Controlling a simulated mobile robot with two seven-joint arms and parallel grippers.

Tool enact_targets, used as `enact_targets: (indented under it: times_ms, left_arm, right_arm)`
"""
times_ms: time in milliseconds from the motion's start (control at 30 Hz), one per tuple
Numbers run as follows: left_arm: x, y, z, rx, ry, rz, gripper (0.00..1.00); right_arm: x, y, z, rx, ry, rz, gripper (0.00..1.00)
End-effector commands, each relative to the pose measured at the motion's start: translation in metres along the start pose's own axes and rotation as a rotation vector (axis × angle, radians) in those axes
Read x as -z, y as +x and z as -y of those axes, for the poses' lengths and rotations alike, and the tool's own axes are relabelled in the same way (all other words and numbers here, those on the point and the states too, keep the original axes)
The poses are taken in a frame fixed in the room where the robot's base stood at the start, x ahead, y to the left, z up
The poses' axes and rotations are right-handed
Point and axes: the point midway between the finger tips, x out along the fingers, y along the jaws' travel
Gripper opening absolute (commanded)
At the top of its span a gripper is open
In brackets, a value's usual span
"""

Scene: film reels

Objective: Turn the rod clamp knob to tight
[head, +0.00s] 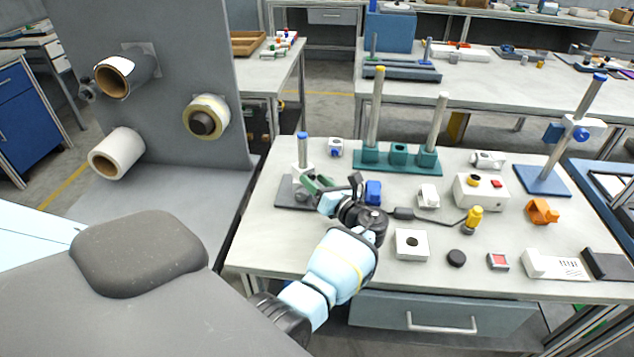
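A stand with a blue base (543,181) and a slanting grey rod stands at the right of the table. On its rod sits a white clamp body (597,127) with a round blue knob (581,135) and a blue block (553,133). A shorter blue-capped rod (302,150) stands on a dark base (291,196) at the left. My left gripper (336,193) is low beside this left stand, close to a green part (316,182). Its fingertips are partly hidden, so I cannot tell contact or opening. My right gripper is not in view.
Behind stands a teal rack (398,158) with two rods. A white button box (481,190), a yellow-topped plug (473,219), a white block (412,244) and an orange bracket (543,211) lie right of my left gripper. A panel with rolls (190,60) rises at left.

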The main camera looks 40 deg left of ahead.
Motion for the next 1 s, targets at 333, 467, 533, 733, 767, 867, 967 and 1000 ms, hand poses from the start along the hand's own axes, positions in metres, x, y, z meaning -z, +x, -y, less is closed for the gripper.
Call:
enact_targets:
  times_ms: [333, 467, 533, 733, 767, 867, 967, 1000]
  left_arm:
    - [0.0, -0.016, 0.001, 0.002, -0.001, 0.0, 0.45]
    - [0.001, -0.037, 0.001, 0.003, 0.001, -0.001, 0.45]
    - [0.001, -0.048, 0.001, 0.003, 0.0, -0.001, 0.45]
    - [0.001, -0.072, 0.001, 0.001, 0.0, -0.001, 0.45]
    - [0.001, -0.073, 0.0, 0.0, 0.0, -0.001, 0.45]
    - [0.0, -0.077, 0.0, 0.0, 0.0, 0.0, 0.45]
    - [0.0, -0.078, 0.0, 0.0, 0.0, 0.0, 0.45]
    - [0.0, -0.078, 0.0, 0.0, 0.0, 0.0, 0.45]
  right_arm:
    - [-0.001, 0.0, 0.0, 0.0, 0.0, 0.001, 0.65]
    - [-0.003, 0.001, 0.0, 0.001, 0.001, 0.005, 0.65]
    - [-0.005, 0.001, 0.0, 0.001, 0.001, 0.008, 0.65]
    - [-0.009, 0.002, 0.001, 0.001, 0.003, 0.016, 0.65]
    - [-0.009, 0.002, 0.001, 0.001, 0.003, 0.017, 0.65]
    - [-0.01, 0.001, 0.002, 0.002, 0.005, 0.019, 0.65]
    - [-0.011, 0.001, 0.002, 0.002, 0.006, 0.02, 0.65]
    - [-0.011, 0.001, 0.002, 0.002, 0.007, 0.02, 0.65]
